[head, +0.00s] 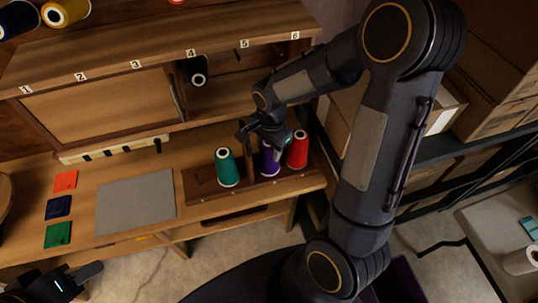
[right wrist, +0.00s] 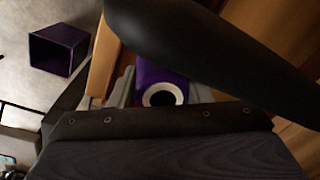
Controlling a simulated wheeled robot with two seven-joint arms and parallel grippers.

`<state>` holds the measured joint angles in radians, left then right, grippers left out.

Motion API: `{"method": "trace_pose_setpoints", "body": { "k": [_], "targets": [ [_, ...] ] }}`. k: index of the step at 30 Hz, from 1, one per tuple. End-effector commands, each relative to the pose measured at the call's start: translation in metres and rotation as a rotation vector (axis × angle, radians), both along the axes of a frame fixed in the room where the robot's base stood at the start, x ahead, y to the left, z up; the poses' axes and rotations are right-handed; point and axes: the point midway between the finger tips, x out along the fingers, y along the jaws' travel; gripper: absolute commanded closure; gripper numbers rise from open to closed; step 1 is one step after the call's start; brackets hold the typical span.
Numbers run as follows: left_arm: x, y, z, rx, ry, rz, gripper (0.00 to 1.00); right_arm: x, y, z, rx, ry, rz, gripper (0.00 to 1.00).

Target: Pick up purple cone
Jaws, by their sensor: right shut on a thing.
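The purple cone (head: 268,163) stands on the wooden rack between the green cone (head: 227,168) and the red cone (head: 297,150). My right gripper (head: 266,146) reaches down over it from above and is shut on it, hiding part of its top. In the right wrist view the purple cone (right wrist: 163,77) shows its white ring end close to the gripper, partly covered by a dark arm or finger part. My left gripper (head: 80,276) is at the bottom left, away from the cones; its jaw opening is not clear.
The wooden rack (head: 205,187) sits at the workbench's right end. A grey mat (head: 135,201) and orange, blue and green squares (head: 59,208) lie to the left. A numbered shelf (head: 150,66) overhangs the back. A purple bin (right wrist: 58,50) stands on the floor.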

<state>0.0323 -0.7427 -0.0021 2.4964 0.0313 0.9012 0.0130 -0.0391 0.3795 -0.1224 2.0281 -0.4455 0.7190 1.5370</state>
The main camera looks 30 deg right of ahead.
Motion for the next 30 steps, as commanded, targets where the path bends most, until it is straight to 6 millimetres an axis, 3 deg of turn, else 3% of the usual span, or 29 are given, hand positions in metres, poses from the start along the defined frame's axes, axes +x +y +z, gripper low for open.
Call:
{"method": "trace_pose_setpoints", "body": {
  "k": [8,21,30],
  "targets": [
    [0.0,0.0,0.0,0.0,0.0,0.0,0.64,0.002,0.0,0.012,0.0,-0.006,0.0,0.86],
    [0.0,0.0,-0.002,0.0,0.0,0.0,0.64,0.001,0.0,0.091,-0.001,-0.004,0.0,0.86],
    [0.0,0.0,-0.002,0.0,0.0,0.0,0.64,0.0,0.0,0.101,0.0,0.0,0.0,0.86]
  ]
}}
